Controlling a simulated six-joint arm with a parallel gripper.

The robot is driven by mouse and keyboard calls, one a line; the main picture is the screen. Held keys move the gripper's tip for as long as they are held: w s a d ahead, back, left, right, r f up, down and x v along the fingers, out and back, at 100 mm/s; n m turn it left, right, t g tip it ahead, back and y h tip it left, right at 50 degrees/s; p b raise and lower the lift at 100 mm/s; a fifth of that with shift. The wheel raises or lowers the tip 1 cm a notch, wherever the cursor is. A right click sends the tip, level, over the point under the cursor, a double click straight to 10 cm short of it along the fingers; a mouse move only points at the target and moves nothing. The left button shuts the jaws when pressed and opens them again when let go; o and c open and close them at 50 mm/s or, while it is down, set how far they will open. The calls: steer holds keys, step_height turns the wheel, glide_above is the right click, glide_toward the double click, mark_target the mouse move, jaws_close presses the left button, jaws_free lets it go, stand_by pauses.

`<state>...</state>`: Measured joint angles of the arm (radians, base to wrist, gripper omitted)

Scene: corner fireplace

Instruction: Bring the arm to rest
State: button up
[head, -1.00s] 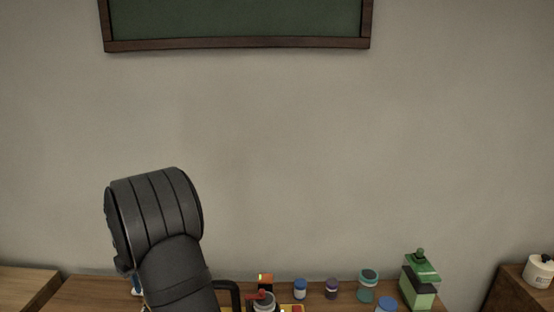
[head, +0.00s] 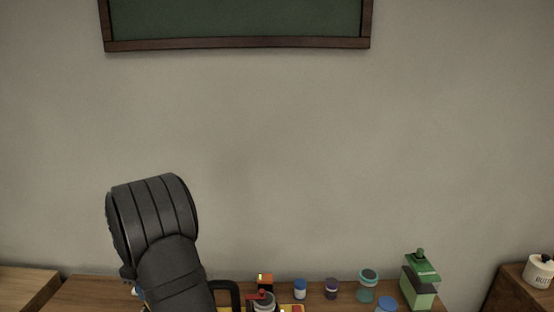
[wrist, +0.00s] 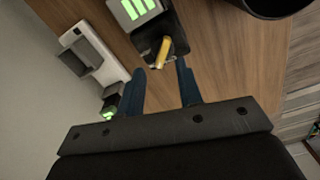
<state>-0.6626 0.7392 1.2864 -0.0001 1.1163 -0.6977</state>
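My gripper (wrist: 162,82) shows in the wrist view with its two dark blue fingers apart and nothing held between them. Beyond the fingertips is a black device (wrist: 172,22) with green lit bars and a yellow peg-like part (wrist: 161,52). The fingertips look close to this device; I cannot tell whether they touch it. In the head view only my dark arm shows, at the lower left above the table, and the gripper is hidden.
The wooden table (head: 90,291) holds a green bottle (head: 421,280), a teal jar (head: 367,285), a purple jar (head: 331,289), blue-lidded jars (head: 300,288) and a red-topped item (head: 263,300). In the wrist view, a white panel (wrist: 92,57) and a green-lit black block (wrist: 112,101) lie left of the fingers.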

steer(key=f, duration=0.2)
steer(key=f+n, duration=0.2)
steer(key=f, duration=0.1)
steer(key=shift+s+d+f, duration=0.2)
steer(key=shift+s+f, duration=0.05)
steer(key=shift+f, duration=0.05)
steer(key=shift+s+f+m, duration=0.1)
steer(key=shift+f+m, duration=0.1)
steer(key=shift+m, duration=0.1)
step_height(320, 180, up, 15)
steer(key=m, duration=0.5)
steer(key=shift+s+m, duration=0.15)
steer(key=shift+m, duration=0.25)
steer(key=shift+d+r, duration=0.1)
steer(key=shift+r, duration=0.1)
